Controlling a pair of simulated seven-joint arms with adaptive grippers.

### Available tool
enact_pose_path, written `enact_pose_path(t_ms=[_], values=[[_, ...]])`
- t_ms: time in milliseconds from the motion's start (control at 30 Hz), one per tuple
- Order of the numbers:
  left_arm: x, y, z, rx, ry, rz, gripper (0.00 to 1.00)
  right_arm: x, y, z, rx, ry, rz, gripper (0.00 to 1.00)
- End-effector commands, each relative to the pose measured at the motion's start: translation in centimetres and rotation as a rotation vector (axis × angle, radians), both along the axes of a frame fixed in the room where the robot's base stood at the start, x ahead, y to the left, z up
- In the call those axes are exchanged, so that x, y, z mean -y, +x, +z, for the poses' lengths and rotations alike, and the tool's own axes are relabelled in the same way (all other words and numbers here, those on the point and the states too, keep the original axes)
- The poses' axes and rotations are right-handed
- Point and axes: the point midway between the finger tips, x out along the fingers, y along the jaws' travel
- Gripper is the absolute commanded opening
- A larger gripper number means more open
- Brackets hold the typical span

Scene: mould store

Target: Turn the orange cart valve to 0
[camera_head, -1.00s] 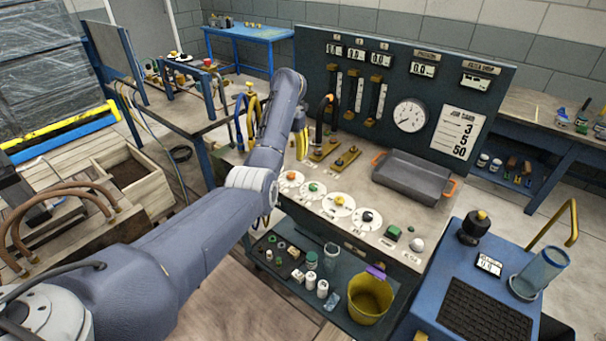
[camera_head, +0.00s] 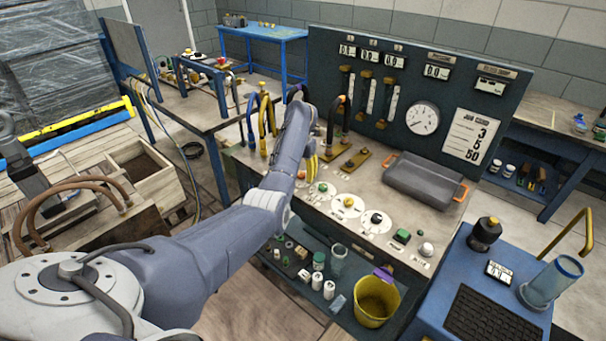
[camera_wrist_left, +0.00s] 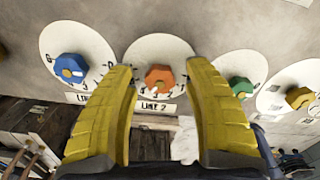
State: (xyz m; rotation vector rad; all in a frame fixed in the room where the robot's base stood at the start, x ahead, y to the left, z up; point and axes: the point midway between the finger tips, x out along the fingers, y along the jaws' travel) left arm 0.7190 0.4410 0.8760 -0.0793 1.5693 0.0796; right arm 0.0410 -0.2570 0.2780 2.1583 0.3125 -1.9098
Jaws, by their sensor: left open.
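The orange valve knob (camera_wrist_left: 160,78) sits on a round white dial marked with numbers, above a "LINE 2" label, in the left wrist view. Its pointer setting is too small to read. My left gripper (camera_wrist_left: 161,66) is open, its yellow fingers on either side of the knob in the picture, with no clear contact. In the head view a yellow finger of the left gripper (camera_head: 312,166) shows at the left end of the dial row, and my arm largely hides the orange knob there. My right gripper is out of view.
In the wrist view a blue knob (camera_wrist_left: 70,67) is to the left, with green (camera_wrist_left: 241,87) and yellow (camera_wrist_left: 299,97) knobs to the right. Curved hoses (camera_head: 338,117) stand behind the dials. A grey tray (camera_head: 424,180) lies at the bench's right; a yellow bucket (camera_head: 376,299) stands below.

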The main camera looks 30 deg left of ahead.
Motion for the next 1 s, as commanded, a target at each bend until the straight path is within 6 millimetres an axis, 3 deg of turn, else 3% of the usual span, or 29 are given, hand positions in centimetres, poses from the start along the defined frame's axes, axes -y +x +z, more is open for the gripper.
enact_pose_path(t_ms=[133, 600, 1000], values=[[-0.01, 0.0, 0.01, 0.0, 0.0, 0.0, 0.54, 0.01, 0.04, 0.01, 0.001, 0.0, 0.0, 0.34], [0.01, 0.02, 0.03, 0.0, 0.0, 0.0, 0.0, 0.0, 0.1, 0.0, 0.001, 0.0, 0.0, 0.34], [0.05, 0.03, 0.05, 0.0, -0.001, 0.053, 0.0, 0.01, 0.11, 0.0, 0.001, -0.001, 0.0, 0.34]])
